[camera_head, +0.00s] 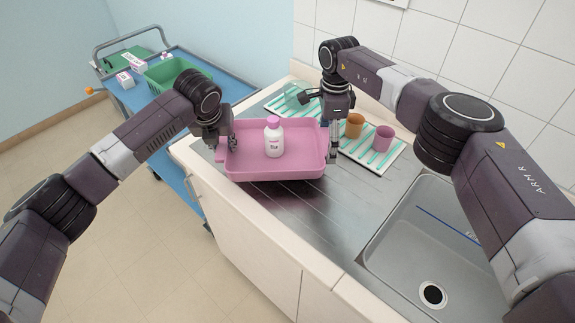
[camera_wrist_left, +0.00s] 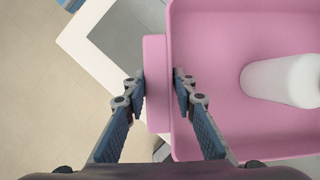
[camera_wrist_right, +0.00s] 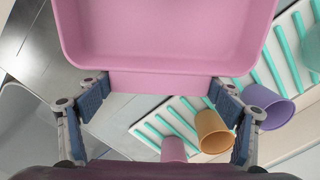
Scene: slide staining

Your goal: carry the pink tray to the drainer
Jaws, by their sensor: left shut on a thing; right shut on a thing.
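The pink tray (camera_head: 300,172) is held between my two grippers, over the steel worktop near its front left edge. A white bottle with a pink cap (camera_head: 273,138) stands in it. My left gripper (camera_head: 228,143) is shut on the tray's left handle (camera_wrist_left: 157,85), with one finger on each side. My right gripper (camera_head: 335,148) is shut on the handle at the tray's opposite end (camera_wrist_right: 155,82). The white drainer with teal ribs (camera_head: 372,153) lies behind and right of the tray; it also shows in the right wrist view (camera_wrist_right: 165,125). The tray and right gripper hide part of it.
An orange cup (camera_head: 355,126), a mauve cup (camera_head: 384,137) and a pale green glass (camera_head: 294,97) are on the drainer. A sink (camera_head: 425,235) is at the right. A blue cart (camera_head: 135,97) with a green basket (camera_head: 178,73) stands left. The ribbed steel (camera_head: 300,205) before the tray is clear.

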